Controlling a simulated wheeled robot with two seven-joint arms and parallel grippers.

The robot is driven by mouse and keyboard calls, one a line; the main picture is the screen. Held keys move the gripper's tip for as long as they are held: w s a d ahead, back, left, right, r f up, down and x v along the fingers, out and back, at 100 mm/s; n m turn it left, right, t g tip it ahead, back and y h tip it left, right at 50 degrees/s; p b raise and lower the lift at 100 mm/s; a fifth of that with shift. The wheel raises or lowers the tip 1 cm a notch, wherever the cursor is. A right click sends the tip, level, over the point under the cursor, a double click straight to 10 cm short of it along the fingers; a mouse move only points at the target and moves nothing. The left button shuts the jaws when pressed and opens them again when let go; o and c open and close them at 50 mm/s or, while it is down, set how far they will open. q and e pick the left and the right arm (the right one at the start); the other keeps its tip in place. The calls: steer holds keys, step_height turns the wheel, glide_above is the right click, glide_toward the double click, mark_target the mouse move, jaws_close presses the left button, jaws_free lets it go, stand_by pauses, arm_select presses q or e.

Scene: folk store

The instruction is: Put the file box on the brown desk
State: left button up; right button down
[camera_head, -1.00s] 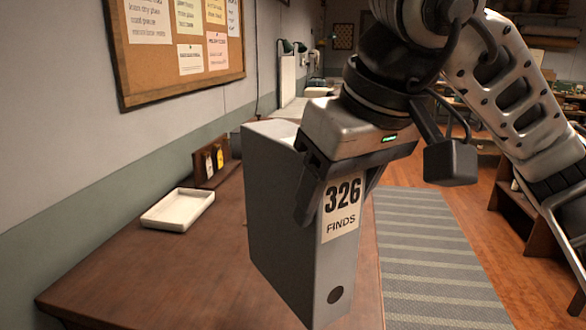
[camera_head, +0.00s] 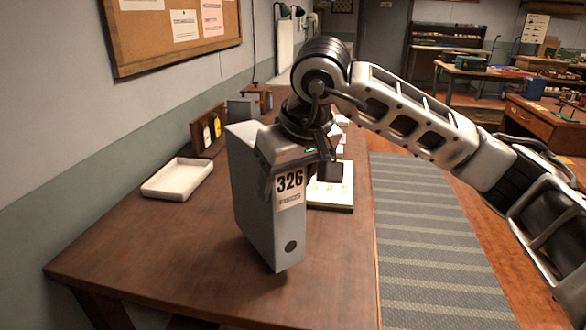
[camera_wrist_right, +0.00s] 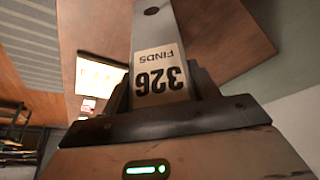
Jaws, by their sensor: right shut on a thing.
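The grey file box (camera_head: 262,215), with a "326 FINDS" label, is upright over the brown desk (camera_head: 130,250). Its lower edge is at or very near the desk top, with a dark shadow by it; I cannot tell if it touches. My right gripper (camera_head: 290,172) is shut on the upper part of the box, from above. The right wrist view shows the box (camera_wrist_right: 170,35) between the fingers, its label facing the camera. My left gripper is not in view.
A white tray (camera_head: 177,179) lies left of the box. A wooden holder with tags (camera_head: 209,132) stands behind it near the wall. A pale board (camera_head: 331,193) lies right of the box. The desk's front left is clear. A striped rug (camera_head: 430,250) lies right of the desk.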

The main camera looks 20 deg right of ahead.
mark_target(285, 198)
steer(key=shift+w+f, duration=0.15)
steer(key=shift+w, duration=0.15)
step_height(285, 198, down, 2)
steer(key=shift+w+f+p, duration=0.1)
steer(key=shift+w+p, duration=0.05)
steer(key=shift+p, duration=0.25)
steer(key=shift+f, duration=0.35)
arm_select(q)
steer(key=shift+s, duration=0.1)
arm_select(e)
steer(key=shift+f, duration=0.2)
steer(key=shift+f, duration=0.15)
steer(key=c, duration=0.6)
jaws_free()
steer(key=shift+f, duration=0.15)
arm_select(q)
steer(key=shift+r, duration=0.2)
arm_select(e)
steer(key=shift+o, duration=1)
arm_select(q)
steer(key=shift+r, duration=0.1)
